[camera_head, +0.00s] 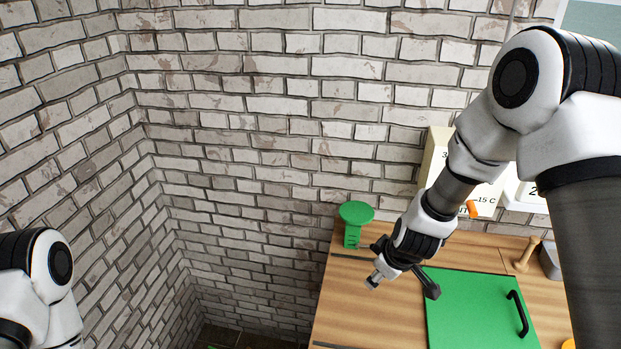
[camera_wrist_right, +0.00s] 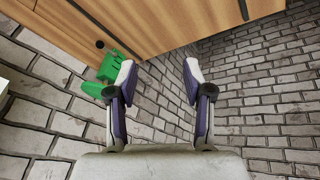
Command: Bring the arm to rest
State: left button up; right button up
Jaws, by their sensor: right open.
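My right arm (camera_head: 425,215) reaches in from the right over the wooden worktop. My right gripper (camera_wrist_right: 158,78) is open and empty in the right wrist view, its two fingers well apart with brick wall between and beyond them. In the head view its end hangs over the left part of the worktop, close to a green round-topped stand (camera_head: 355,220). The stand also shows in the right wrist view (camera_wrist_right: 115,62), near the left finger. I cannot tell whether they touch. Part of my left arm (camera_head: 40,275) shows at the lower left. Its gripper is out of view.
The wooden worktop (camera_head: 345,300) carries a green panel with a black handle (camera_head: 480,312). A box with printed numbers (camera_head: 436,160) and a small wooden peg (camera_head: 527,255) stand toward the back. White brick walls (camera_head: 250,110) close off the back and left.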

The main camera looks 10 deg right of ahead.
jog(key=s+f+m, duration=0.1)
jog(key=s+f, duration=0.3)
jog(key=s+f+m+g, duration=0.1)
jog(key=s+f, duration=0.2)
jog(key=f, duration=0.1)
jog(key=s+f+g, duration=0.1)
jog(key=s+f, duration=0.3)
jog(key=shift+s+a+f+m+h, duration=0.1)
jog(key=shift+s+a+m+h, duration=0.2)
jog(key=shift+s+a+m, duration=0.1)
jog(key=s+a+f+m+g, duration=0.15)
jog(key=s+f, duration=0.25)
jog(key=s, duration=0.4)
jog(key=s+a+f+m+g, duration=0.1)
jog(key=s+f+m, duration=0.15)
jog(key=s, duration=0.65)
notch_tip(320, 180, down, 13)
jog(key=w+b, duration=0.1)
jog(key=b, duration=1.1)
jog(key=shift+f+b, duration=0.15)
jog(key=shift+b, duration=0.15)
